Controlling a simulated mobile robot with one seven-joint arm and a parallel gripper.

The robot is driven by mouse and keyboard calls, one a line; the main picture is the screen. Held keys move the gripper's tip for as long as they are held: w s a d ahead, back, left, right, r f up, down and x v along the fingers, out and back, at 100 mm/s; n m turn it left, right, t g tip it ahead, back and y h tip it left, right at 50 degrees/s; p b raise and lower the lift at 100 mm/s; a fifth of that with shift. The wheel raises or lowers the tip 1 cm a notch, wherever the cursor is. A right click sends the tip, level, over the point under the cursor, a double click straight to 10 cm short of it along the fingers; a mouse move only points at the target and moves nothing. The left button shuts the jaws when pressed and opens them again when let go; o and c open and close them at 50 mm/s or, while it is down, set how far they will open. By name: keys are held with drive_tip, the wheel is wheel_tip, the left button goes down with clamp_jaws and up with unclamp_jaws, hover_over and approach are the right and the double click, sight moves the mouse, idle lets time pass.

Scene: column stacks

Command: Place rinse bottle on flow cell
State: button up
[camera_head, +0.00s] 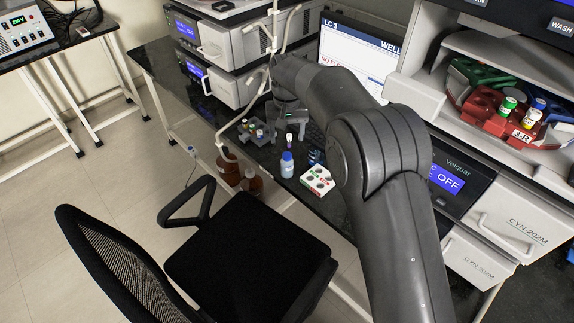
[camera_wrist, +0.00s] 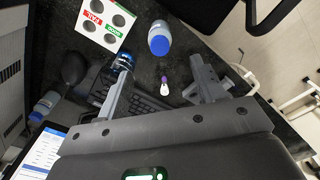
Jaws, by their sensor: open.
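A blue-capped bottle (camera_head: 287,164) stands near the front edge of the dark bench; it also shows in the wrist view (camera_wrist: 159,40). A second blue-capped, darker bottle (camera_wrist: 122,63) stands beside it, partly behind my finger. Another blue-capped bottle (camera_wrist: 46,104) is near the screen. No readable label shows which is the rinse bottle. I cannot pick out the flow cell for certain. My gripper (camera_head: 290,138) is open above the bench, short of the bottles. In the wrist view, a small purple vial with a white end (camera_wrist: 165,86) appears between my fingers (camera_wrist: 160,66), with nothing gripped.
A white holed tray (camera_head: 318,180) with red and green labels lies right of the bottle. A grey rack with small vials (camera_head: 252,131) is at left. A keyboard (camera_wrist: 146,110), monitor (camera_head: 355,55) and stacked instruments (camera_head: 240,45) surround the arm. A black chair (camera_head: 245,250) stands in front.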

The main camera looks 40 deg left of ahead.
drive_tip(key=s+a+f+t+y, duration=0.3)
drive_tip(key=a+f+t+y, duration=0.15)
drive_tip(key=y, duration=0.35)
drive_tip(key=s+d+r+t+y, duration=0.3)
drive_tip(key=d+r+t+y, duration=0.4)
drive_tip(key=d, duration=0.4)
drive_tip(key=h, duration=0.1)
approach(286, 167)
drive_tip(key=x, duration=0.8)
drive_tip(key=shift+w+a+r, duration=0.1)
drive_tip(key=shift+w+a, duration=0.15)
drive_tip(key=shift+x, duration=2.75)
drive_tip(key=shift+w+d, duration=0.1)
drive_tip(key=shift+w, duration=0.05)
drive_tip(key=shift+c, duration=0.2)
